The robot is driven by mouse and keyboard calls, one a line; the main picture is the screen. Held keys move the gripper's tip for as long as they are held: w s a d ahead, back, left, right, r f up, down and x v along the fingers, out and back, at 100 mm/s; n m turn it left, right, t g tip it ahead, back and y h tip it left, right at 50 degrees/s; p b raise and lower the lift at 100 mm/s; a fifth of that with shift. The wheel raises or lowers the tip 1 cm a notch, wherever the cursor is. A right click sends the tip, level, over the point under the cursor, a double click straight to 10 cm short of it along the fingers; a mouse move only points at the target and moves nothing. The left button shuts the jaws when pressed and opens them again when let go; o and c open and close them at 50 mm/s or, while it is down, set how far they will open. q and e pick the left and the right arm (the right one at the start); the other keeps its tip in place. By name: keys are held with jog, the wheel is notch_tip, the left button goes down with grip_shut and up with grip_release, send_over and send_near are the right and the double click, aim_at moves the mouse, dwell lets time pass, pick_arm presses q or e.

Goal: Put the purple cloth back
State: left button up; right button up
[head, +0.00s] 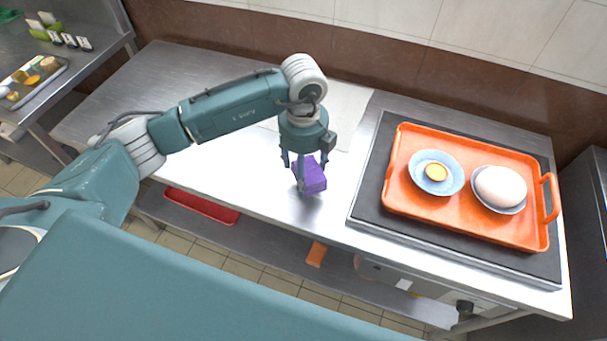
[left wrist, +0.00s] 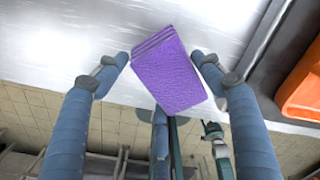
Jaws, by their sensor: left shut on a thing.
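The purple cloth (head: 313,178) is a folded block at the middle of the steel table (head: 240,175), near its front edge. My left gripper (head: 302,172) points down from above and is shut on the cloth. In the left wrist view, the cloth (left wrist: 168,75) sits between the fingers of my left gripper (left wrist: 160,65), its layered folded edge at the top. I cannot tell whether the cloth touches the table or hangs just above it. My right gripper is not in view.
An orange tray (head: 400,195) with two bowls, one holding a large white egg-shaped thing (head: 500,186), rests on a dark flat surface (head: 368,200) at the right. A pale board (head: 347,112) lies behind my gripper. A red tray (head: 202,206) is on the lower shelf.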

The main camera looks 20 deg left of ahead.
pick_arm(q)
notch_tip(320, 180, down, 3)
dwell(0.3)
jog(key=shift+f, duration=0.2)
jog(key=o, duration=1.1)
jog(key=shift+r+p, duration=0.25)
jog(key=shift+p, duration=0.05)
jog(key=shift+r, duration=0.3)
notch_tip(320, 180, up, 11)
jog(key=shift+r+b, duration=0.15)
jog(key=shift+b, duration=0.95)
